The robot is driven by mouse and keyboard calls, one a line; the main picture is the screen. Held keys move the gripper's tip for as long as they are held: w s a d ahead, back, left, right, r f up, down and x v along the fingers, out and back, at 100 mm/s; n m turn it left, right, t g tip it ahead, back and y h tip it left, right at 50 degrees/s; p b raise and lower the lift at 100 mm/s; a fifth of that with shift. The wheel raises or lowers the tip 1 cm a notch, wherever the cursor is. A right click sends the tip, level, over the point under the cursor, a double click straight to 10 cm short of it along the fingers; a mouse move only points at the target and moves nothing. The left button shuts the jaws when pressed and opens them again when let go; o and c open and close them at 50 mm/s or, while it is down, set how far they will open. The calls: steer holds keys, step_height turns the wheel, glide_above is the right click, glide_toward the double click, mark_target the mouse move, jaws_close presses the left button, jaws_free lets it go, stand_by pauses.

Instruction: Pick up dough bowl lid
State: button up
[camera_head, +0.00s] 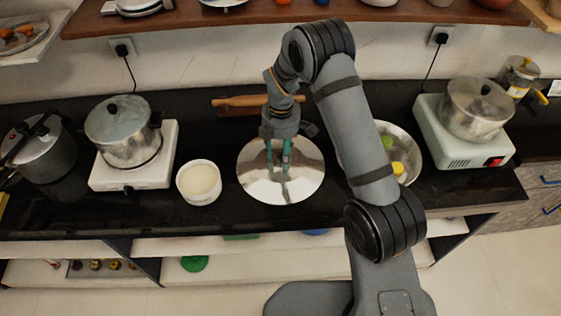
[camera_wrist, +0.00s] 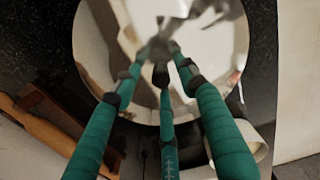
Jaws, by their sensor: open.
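A large, round, shiny metal disc (camera_head: 258,183), which looks like the dough bowl lid, lies on the black counter in the middle of the head view. It also fills much of the upper wrist view (camera_wrist: 97,50). My gripper (camera_head: 278,170) points down over the disc with its teal fingers spread and nothing held. In the wrist view the dark fingertips (camera_wrist: 157,77) hang over the disc, and their reflections show in it. I cannot tell whether any fingertip touches the metal. No knob is clearly visible on the disc.
A white bowl of pale contents (camera_head: 199,182) stands just left of the disc. A steel bowl (camera_head: 408,147) is at the right, partly behind my arm. A wooden rolling pin (camera_head: 235,104) lies behind. Pots on cookers (camera_head: 122,130) (camera_head: 478,108) flank both sides.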

steer(key=shift+f, duration=0.3)
steer(key=shift+c, duration=0.9)
jaws_close()
